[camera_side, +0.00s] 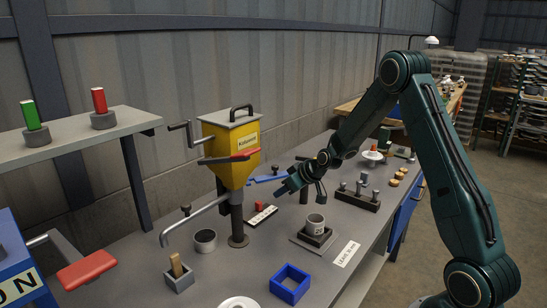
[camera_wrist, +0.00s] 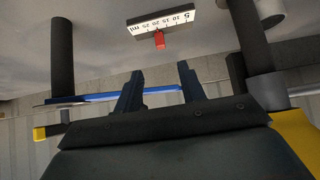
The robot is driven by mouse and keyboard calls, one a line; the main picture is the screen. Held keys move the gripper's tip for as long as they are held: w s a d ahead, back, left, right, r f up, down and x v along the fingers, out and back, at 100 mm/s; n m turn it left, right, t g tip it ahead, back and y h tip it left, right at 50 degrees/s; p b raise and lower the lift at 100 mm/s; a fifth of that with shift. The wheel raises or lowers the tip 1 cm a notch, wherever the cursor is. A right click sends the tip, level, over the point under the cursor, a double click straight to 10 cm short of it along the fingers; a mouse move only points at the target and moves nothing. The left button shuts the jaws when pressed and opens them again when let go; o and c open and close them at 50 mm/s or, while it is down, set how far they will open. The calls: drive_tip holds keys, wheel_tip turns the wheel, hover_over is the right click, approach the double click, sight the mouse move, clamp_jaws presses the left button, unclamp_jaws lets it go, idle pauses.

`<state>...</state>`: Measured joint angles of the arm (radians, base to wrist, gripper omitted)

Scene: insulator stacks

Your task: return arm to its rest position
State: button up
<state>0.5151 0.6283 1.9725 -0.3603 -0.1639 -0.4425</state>
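My gripper (camera_side: 299,190) hangs over the grey workbench (camera_side: 255,265), to the right of the yellow hopper and above and behind a grey cup (camera_side: 315,224). In the wrist view my gripper (camera_wrist: 160,80) has its two dark fingers apart, with a clear gap between them. Nothing is held between the fingertips. A blue bar (camera_wrist: 95,97) crosses the wrist view beyond the fingers. My arm is bent, its elbow high at the right of the side view.
The yellow hopper (camera_side: 225,160) with its crank and red lever stands close to the left. Below are a white label strip (camera_wrist: 163,19), a red block (camera_wrist: 159,40) and a dark post (camera_wrist: 62,60). A block with upright pegs (camera_side: 358,198) and a blue frame (camera_side: 290,284) also stand on the bench.

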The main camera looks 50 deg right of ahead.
drive_tip(key=s+a+r+n+g, duration=0.1)
drive_tip(key=s+a+r+g, duration=0.1)
drive_tip(key=s+a+r, duration=1.45)
drive_tip(key=s, duration=0.8)
drive_tip(key=s+a+r+m+g, duration=0.1)
drive_tip(key=s+a+r, duration=0.1)
drive_tip(key=s, duration=0.7)
drive_tip(key=shift+s+a+r, duration=0.25)
drive_tip(key=shift+s+r, duration=0.15)
drive_tip(key=shift+r, duration=0.15)
